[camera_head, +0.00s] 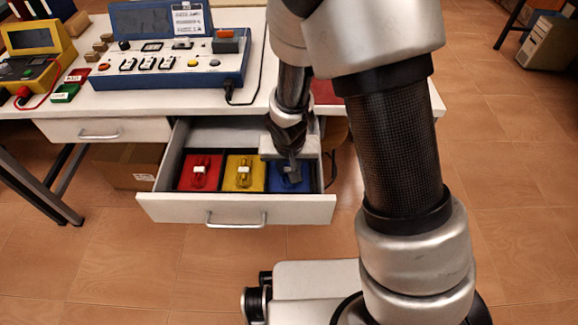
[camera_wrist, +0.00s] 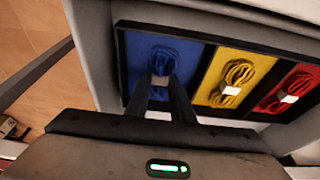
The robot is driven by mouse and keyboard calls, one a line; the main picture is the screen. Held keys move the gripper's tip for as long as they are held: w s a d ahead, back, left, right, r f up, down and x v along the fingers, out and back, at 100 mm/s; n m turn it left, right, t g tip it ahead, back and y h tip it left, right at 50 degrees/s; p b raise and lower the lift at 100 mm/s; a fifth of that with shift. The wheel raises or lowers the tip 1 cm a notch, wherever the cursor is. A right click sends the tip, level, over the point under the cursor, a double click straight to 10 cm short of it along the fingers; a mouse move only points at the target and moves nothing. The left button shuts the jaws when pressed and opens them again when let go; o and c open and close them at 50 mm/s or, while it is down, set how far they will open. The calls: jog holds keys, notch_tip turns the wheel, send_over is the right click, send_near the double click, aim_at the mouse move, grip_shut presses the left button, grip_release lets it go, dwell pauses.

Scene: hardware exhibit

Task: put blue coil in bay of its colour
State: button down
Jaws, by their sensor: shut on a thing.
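The blue coil (camera_wrist: 163,58) with a white band is within the outline of the blue bay (camera_wrist: 136,52) in the wrist view. My gripper (camera_wrist: 160,84) is shut on the coil at its band, with a finger on each side. In the head view my gripper (camera_head: 292,166) reaches down into the open drawer (camera_head: 235,208) at its right end, over the blue bay (camera_head: 274,184), and hides most of the coil. I cannot tell whether the coil touches the bay floor.
The yellow bay holds a yellow coil (camera_head: 244,173) and the red bay a red coil (camera_head: 200,174), left of the blue bay in the head view. Dark dividers separate the bays. A blue-based control panel (camera_head: 170,65) stands on the bench above. A cardboard box (camera_head: 130,165) is under it.

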jog(key=c, duration=1.5)
grip_release()
jog(key=shift+c, duration=0.2)
jog(key=shift+r+p, duration=0.5)
jog(key=shift+r, duration=0.05)
jog(key=s+d+r+t+p, duration=0.15)
jog(key=s+d+r, duration=0.25)
jog(key=r, duration=0.8)
jog(key=s+d+r+p, duration=0.2)
jog(key=s+d+r, duration=0.15)
jog(key=r, duration=0.95)
jog(key=s+d+r, duration=0.5)
jog(key=s+r, duration=0.2)
jog(key=s, duration=0.2)
jog(key=shift+r+t, duration=0.2)
jog(key=shift+t, duration=0.15)
